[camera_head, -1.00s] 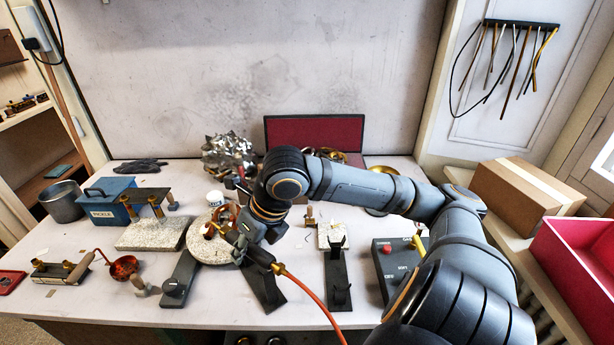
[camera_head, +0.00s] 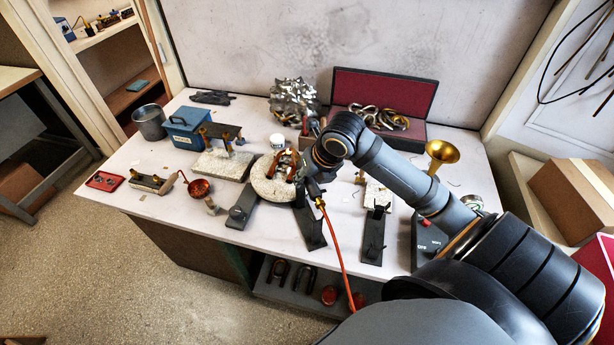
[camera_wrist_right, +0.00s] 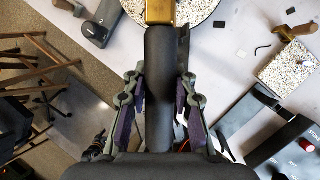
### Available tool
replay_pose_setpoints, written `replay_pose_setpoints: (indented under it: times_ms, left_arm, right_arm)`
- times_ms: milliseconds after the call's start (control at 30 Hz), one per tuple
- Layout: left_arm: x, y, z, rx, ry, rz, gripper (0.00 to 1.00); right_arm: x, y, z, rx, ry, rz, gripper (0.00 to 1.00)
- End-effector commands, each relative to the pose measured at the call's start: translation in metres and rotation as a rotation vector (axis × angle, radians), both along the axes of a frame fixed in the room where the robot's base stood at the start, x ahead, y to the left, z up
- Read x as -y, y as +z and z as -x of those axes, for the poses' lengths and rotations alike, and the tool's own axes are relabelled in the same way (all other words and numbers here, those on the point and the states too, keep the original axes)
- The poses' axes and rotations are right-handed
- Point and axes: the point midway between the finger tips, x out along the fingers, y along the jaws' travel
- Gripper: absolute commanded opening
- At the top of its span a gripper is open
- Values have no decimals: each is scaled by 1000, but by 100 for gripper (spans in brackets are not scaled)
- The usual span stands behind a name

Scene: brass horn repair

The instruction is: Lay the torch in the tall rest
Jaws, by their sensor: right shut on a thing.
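My right gripper (camera_head: 312,182) is over the front middle of the bench. It is shut on the torch, whose dark handle (camera_wrist_right: 160,85) runs between the fingers (camera_wrist_right: 160,108) in the right wrist view. The torch's brass front (camera_wrist_right: 160,12) lies over the round speckled soldering pad (camera_head: 270,190). An orange hose (camera_head: 340,250) trails from its rear end. One black rest (camera_head: 312,232) stands just in front of the gripper, and another with an upright cradle (camera_head: 374,240) stands to its right. I cannot tell which is taller. My left gripper is out of view.
A grey block with a knob (camera_head: 241,210) and a copper ladle (camera_head: 199,187) lie to the left. A control box (camera_head: 428,236) stands right of the rests, partly behind my arm. A brass bell (camera_head: 442,153) and a red-lined case (camera_head: 385,85) are farther back.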

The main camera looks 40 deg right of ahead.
Motion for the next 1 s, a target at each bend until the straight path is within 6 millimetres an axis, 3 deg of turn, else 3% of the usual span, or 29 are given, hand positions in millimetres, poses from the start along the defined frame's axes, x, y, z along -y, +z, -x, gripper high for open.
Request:
replay_pose_setpoints:
  times_ms: [200, 533, 1000]
  left_arm:
    - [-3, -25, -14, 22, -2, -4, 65]
    - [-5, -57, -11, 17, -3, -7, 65]
    - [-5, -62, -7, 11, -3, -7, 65]
  right_arm:
    - [0, -29, 0, 0, 0, -1, 0]
    - [0, -66, 0, 0, 0, -1, 0]
    - [0, -72, 0, 1, 1, 0, 0]
